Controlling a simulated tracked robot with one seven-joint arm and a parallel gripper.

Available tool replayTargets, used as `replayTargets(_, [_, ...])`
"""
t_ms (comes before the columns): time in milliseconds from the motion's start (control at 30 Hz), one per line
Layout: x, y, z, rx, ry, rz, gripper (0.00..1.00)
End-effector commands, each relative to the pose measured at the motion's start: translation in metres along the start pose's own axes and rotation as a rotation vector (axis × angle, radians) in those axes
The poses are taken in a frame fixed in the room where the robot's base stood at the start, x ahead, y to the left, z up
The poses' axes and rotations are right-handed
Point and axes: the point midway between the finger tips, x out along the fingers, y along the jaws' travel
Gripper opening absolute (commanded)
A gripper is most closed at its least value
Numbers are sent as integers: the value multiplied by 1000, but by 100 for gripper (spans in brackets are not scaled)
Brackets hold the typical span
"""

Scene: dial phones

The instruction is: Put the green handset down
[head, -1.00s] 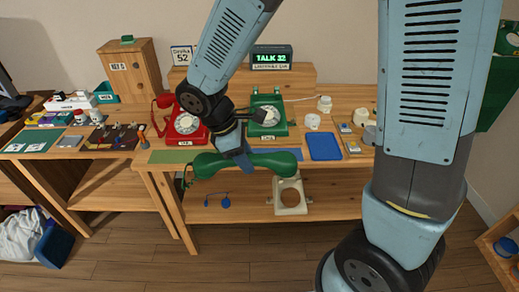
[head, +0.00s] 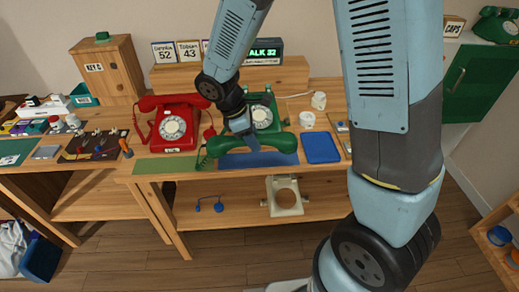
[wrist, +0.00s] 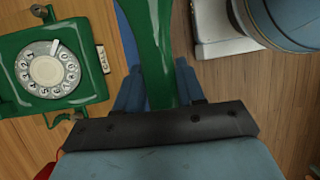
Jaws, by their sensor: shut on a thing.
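The green handset (head: 222,147) lies crosswise in my gripper (head: 254,141), in front of the green phone (head: 262,118) and over the blue mat (head: 258,160) at the table's front. I cannot tell whether it touches the mat. In the wrist view the handset (wrist: 158,50) runs between my blue fingers (wrist: 158,92), which are shut on it. The green phone (wrist: 48,68) shows to the left there, dial up. In the head view my arm hides part of the phone's cradle. The handset's green cord (head: 203,160) hangs at its left end.
The red phone (head: 172,124), with its handset on top, stands to the left. A green mat (head: 160,164) lies at the front left. A lit display (head: 265,51) stands behind.

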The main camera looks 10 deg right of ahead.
Motion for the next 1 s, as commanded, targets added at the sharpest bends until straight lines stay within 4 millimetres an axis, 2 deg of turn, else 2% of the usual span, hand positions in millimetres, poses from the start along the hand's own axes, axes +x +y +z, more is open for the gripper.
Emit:
replayTargets(100, [22,13,-2,-2,-3,-4,0])
replayTargets(300, [46,30,-3,-2,-2,-2,0])
replayTargets(567, [57,38,-4,-2,-2,-1,0])
replayTargets(800, [83,39,-14,-3,-3,-2,0])
replayTargets(1000, [86,39,-15,-2,-1,0,0])
